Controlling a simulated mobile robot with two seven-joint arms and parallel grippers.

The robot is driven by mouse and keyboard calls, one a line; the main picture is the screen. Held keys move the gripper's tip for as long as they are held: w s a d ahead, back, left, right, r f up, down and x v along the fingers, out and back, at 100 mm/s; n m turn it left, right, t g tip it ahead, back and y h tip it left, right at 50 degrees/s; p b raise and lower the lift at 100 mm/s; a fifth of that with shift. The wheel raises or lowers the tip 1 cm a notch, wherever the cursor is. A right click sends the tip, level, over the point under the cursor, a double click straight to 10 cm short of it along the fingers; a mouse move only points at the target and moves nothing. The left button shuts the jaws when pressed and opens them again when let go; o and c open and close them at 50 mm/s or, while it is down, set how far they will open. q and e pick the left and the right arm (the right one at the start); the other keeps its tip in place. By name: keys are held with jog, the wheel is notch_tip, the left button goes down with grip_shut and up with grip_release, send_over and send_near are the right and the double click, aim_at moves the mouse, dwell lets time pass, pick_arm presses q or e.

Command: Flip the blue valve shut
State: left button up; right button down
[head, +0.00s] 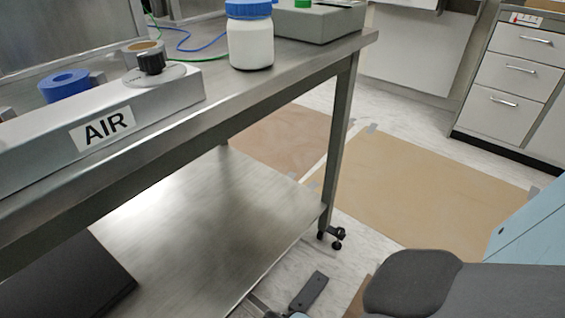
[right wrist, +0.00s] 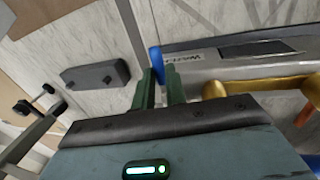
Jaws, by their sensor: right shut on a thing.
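The blue valve handle (right wrist: 156,60) shows in the right wrist view as a narrow upright blue piece between my right gripper's (right wrist: 160,84) two dark green fingers. The fingers are shut on it, and they hide its lower part. Beside it on the right is a grey metal housing (right wrist: 200,70) with a lettered label, "WATER" as far as I can read, seen at an angle. A brass fitting (right wrist: 255,88) lies just right of the fingers. Neither the blue valve nor my right fingertips can be made out in the head view. My left gripper is not in view.
A steel table (head: 200,122) carries an "AIR" box (head: 105,120) with a black knob, a blue ring (head: 64,86) and a white bottle (head: 250,42) with a blue cap. A dark bar (right wrist: 95,75) lies left of my gripper. Floor with brown sheets (head: 425,185) is open beyond.

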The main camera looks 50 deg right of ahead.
jog(key=c, duration=1.4)
grip_release()
jog(key=shift+c, duration=0.2)
jog(key=shift+r, duration=0.1)
